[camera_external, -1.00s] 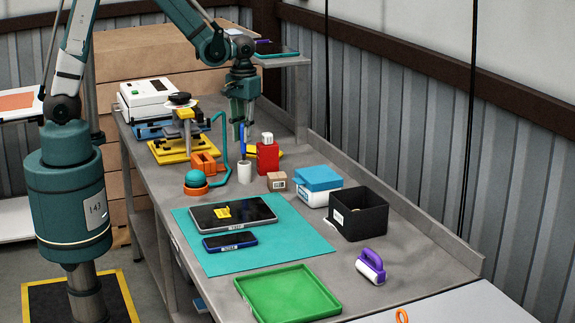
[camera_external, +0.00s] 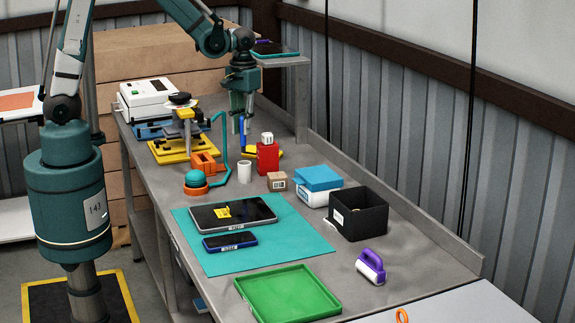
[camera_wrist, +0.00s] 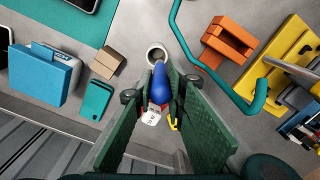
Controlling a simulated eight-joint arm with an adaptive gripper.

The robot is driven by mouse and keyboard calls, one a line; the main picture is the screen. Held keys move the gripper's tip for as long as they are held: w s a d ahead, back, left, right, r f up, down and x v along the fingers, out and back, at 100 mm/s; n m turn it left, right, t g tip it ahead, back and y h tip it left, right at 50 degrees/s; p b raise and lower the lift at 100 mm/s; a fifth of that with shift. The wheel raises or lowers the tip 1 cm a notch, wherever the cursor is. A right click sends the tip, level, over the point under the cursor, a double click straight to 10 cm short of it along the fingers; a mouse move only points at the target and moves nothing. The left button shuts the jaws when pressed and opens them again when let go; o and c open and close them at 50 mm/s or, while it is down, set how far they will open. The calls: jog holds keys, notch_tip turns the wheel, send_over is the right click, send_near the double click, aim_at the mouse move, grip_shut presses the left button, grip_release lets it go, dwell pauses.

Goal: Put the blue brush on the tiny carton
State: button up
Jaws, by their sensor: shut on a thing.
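The blue brush (camera_external: 242,131) is held upright in my gripper (camera_external: 241,112), clear above the white cup (camera_external: 244,172). In the wrist view the brush (camera_wrist: 161,84) is between the two green fingers (camera_wrist: 160,100), its far end close to the cup opening (camera_wrist: 157,53) in the picture. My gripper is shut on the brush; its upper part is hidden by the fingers. The tiny carton, a small brown box (camera_external: 277,181), sits on the bench to the right of the cup. It also shows in the wrist view (camera_wrist: 107,62), left of the brush.
A red container with a white top (camera_external: 267,156) stands close behind the carton. A blue-lidded box (camera_external: 319,180) and a black bin (camera_external: 358,214) lie to the right. A bent teal tube (camera_external: 223,150) and orange block (camera_external: 204,162) stand left of the cup.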

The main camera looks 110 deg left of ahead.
jog(key=shift+w, duration=0.1)
jog(key=w+d+r, duration=0.1)
jog(key=w+r, duration=0.1)
jog(key=w, duration=0.4)
jog(key=w+d+r, duration=0.1)
jog(key=w+r, duration=0.2)
jog(key=w, duration=0.4)
jog(key=shift+b, duration=0.35)
jog(key=shift+f, duration=0.1)
jog(key=shift+f, duration=2.9)
jog(key=shift+f, duration=2.1)
jog(key=shift+f, duration=0.2)
jog(key=o, duration=0.8)
jog(key=shift+r, duration=0.1)
